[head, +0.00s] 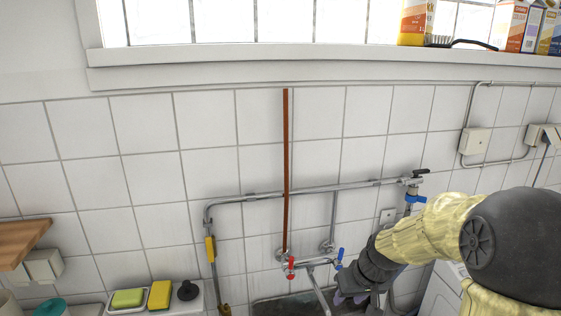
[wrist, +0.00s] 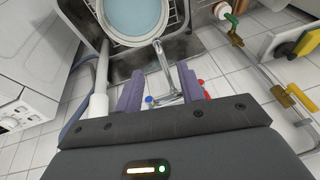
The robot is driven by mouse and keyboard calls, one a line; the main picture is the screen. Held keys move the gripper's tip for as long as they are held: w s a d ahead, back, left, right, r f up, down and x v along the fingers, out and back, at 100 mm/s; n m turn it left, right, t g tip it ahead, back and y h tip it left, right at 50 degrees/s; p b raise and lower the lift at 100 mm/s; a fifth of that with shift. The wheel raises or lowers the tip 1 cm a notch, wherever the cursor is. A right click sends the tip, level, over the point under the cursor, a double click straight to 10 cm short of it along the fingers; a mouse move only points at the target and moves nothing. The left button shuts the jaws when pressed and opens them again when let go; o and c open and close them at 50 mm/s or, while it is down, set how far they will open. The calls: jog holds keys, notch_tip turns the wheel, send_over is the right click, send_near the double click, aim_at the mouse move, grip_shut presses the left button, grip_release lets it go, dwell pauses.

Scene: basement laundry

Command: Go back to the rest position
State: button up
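My gripper (head: 352,296) is low at the right of centre in the head view, in front of the tiled wall and over the sink, beside the tap's blue handle. In the wrist view my gripper (wrist: 160,88) shows two purple fingers spread apart, with nothing held between them. The sink tap (wrist: 168,75) shows through the gap, beyond the fingers. My arm reaches in from the right side of the head view. The lower part of the gripper is partly hidden by the frame edge.
The sink (wrist: 177,45) holds a light-blue round basin (wrist: 135,14). A white appliance (wrist: 38,45) stands beside it. A ledge (head: 186,305) with sponges (head: 159,295) lies left of the sink. Pipes (head: 300,190) run along the wall, and cartons (head: 516,24) stand on the windowsill (head: 270,56).

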jog(key=s+a+f+m+h, duration=0.1)
jog(key=s+a+f+h, duration=0.1)
jog(key=s, duration=1.2)
jog(key=shift+a+g, duration=0.4)
